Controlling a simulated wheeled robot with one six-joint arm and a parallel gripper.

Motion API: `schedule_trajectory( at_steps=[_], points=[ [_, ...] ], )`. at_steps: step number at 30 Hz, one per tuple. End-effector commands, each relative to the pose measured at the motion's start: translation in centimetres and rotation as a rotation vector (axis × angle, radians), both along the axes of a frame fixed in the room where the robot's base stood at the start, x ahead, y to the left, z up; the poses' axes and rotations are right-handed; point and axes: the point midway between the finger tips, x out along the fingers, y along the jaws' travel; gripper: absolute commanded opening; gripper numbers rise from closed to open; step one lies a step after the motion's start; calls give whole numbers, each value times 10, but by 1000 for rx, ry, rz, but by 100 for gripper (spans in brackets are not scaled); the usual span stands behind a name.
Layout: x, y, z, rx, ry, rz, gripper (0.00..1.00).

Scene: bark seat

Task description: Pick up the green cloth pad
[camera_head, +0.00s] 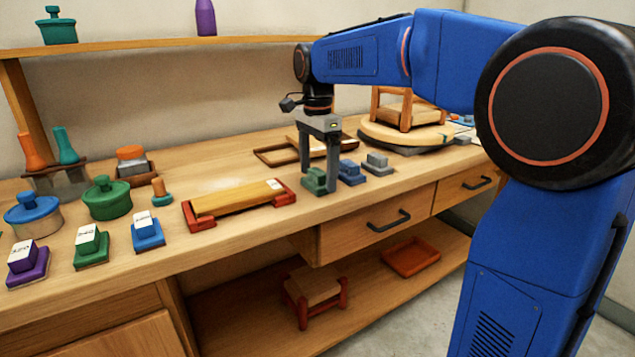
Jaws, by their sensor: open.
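A small green pad (312,183) with a raised block-like top sits on the bench near its front edge, left of a blue pad and a grey pad. I take it to be the green cloth pad. My gripper (319,179) points straight down over it, open. One finger is at its far left side and the other at its right side, low near the bench top. The right finger hides part of the pad. I cannot tell whether either finger touches it.
The dark blue pad (351,172) stands close to the right finger, with the grey pad (378,164) beyond. A red-ended wooden holder (200,222) lies left. A turntable (375,133) bearing a small stool (404,112) stands behind right. A wooden tray (270,157) lies behind.

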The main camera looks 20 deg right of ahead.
Motion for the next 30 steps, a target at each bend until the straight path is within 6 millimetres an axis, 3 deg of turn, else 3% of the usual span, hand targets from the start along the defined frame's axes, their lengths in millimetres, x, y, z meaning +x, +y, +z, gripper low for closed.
schedule_trajectory(
  at_steps=[11, 15, 17, 25, 30],
  points=[
    [0, 0, -9, 0, -1, 0, 86],
    [0, 0, -9, 0, -1, 0, 52],
    [0, 0, -9, 0, -1, 0, 43],
    [0, 0, -8, 0, -1, 0, 42],
    [1, 0, 8, 1, -3, 0, 42]
  ],
)
